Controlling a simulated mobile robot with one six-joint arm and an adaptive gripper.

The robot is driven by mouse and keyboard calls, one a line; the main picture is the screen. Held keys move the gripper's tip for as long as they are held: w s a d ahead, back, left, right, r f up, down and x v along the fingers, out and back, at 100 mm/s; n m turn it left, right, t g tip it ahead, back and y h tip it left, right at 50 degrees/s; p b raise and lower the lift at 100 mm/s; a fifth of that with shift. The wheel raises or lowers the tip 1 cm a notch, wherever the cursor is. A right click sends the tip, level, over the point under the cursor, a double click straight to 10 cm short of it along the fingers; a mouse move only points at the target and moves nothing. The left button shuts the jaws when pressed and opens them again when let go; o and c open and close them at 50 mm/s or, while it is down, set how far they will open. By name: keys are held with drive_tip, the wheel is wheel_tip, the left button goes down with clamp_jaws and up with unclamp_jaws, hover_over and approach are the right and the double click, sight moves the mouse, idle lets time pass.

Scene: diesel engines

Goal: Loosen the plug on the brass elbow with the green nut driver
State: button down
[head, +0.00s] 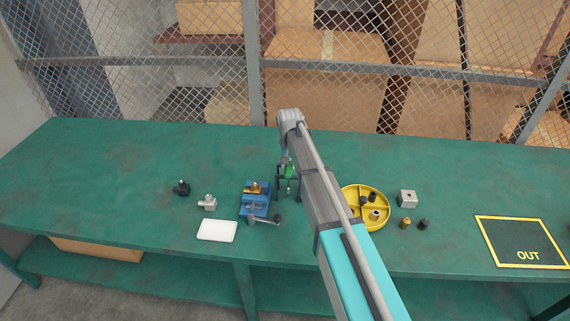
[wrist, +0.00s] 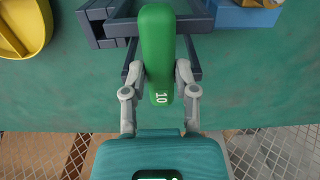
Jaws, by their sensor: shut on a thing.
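The green nut driver (wrist: 158,45), marked 10, is between the fingers of my gripper (wrist: 160,74). My gripper is shut on its handle. The green handle also shows in the head view (head: 289,172), beside my arm. A dark rack (wrist: 115,27) surrounds the driver on several sides. The driver's lower end is hidden, so I cannot tell whether it is still seated in the rack. The brass elbow (head: 253,187) is held in the blue vise (head: 252,209), just left of the rack in the head view. Its plug is too small to make out.
A yellow divided tray (head: 384,207) with small parts stands right of my arm. Loose fittings (head: 208,203) and a white pad (head: 217,230) lie left of the vise. A grey block (head: 408,198) and a mat marked OUT (head: 520,242) are right. A mesh fence runs behind the bench.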

sight(289, 165)
drive_tip(key=shift+r, duration=0.15)
wheel_tip(289, 165, up, 16)
drive_tip(key=p, duration=1.6)
idle(0.3)
idle(0.4)
wheel_tip(289, 165, down, 2)
drive_tip(key=shift+b, duration=0.8)
drive_tip(key=shift+d, duration=0.1)
